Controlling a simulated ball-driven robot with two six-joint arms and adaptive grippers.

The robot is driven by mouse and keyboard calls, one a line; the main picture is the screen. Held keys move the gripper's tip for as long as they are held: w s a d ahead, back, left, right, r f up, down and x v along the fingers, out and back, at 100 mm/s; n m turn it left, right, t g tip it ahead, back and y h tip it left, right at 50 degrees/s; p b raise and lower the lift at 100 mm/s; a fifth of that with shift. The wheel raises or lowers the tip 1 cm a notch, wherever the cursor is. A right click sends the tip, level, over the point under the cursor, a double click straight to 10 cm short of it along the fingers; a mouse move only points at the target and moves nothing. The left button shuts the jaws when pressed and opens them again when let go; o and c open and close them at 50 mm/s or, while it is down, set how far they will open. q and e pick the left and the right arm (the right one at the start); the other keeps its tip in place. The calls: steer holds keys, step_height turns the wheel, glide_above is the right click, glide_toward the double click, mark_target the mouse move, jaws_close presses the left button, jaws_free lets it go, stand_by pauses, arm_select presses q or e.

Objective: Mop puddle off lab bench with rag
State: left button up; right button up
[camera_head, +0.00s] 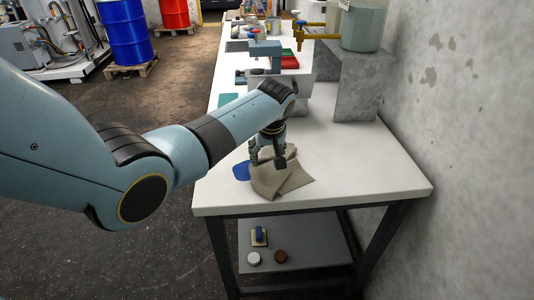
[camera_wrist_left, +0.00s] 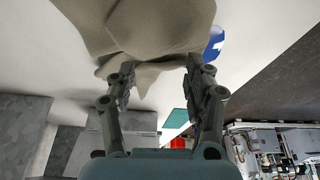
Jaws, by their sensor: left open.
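A beige-grey rag (camera_head: 283,181) lies crumpled on the white lab bench (camera_head: 375,170) near its front end. A blue puddle (camera_head: 241,171) shows at the rag's left edge, and the rag hides part of that area. My left gripper (camera_head: 267,163) points down over the rag's far edge. In the left wrist view the rag (camera_wrist_left: 140,28) fills the top, the blue puddle (camera_wrist_left: 214,43) shows beside it, and the fingers of my left gripper (camera_wrist_left: 158,72) are apart at the rag's edge. I cannot tell if they touch the cloth. My right gripper is in neither view.
A grey block (camera_head: 345,85) with a large container (camera_head: 363,25) stands at the back right against the wall. The bench right of the rag is clear. A lower shelf (camera_head: 310,245) holds small items.

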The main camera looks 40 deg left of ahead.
arm_select(q)
jaws_close()
stand_by(0.4)
steer(key=shift+s+d, duration=0.1)
stand_by(0.3)
